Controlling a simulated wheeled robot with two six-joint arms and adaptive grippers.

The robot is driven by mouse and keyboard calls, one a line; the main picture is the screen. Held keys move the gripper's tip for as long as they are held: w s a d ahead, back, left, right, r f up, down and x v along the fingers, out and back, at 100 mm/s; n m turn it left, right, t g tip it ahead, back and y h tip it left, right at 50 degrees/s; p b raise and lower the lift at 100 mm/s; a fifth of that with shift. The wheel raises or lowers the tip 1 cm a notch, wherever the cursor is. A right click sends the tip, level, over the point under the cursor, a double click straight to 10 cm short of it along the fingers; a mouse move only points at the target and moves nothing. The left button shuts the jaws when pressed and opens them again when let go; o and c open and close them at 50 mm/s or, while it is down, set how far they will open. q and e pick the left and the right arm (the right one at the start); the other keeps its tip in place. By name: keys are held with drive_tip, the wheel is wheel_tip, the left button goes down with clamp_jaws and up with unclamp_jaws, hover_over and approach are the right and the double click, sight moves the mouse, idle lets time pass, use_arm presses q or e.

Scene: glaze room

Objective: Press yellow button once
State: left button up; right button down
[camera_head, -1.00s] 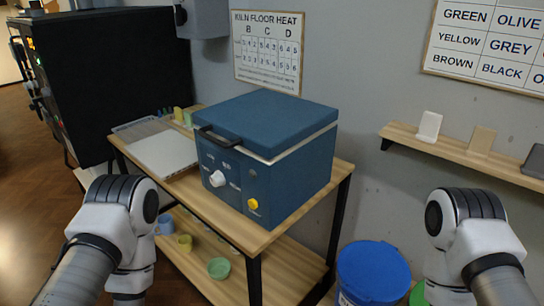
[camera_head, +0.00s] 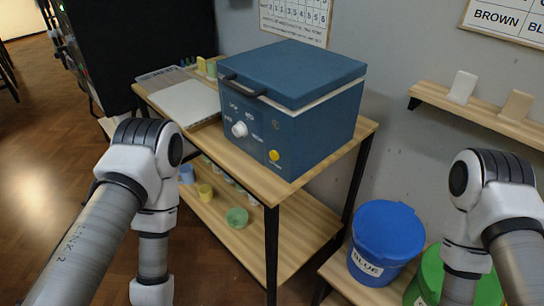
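The yellow button (camera_head: 274,156) is a small round knob low on the front face of a blue box-shaped kiln (camera_head: 318,125), right of a white dial (camera_head: 239,129). The kiln has a closed lid with a dark handle (camera_head: 242,86) and stands on a wooden table (camera_head: 262,183). Parts of my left arm show at the left and of my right arm at the right. Neither gripper is in the picture. Nothing touches the button.
A silver laptop-like slab (camera_head: 188,103) lies left of the kiln. Several small cups, one green (camera_head: 237,217), stand on the lower shelf. A blue bucket (camera_head: 385,240) and a green bucket (camera_head: 432,275) stand at the right. A wall shelf (camera_head: 480,112) holds upright tiles.

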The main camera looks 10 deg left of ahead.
use_arm(q)
clamp_jaws()
idle(1.0)
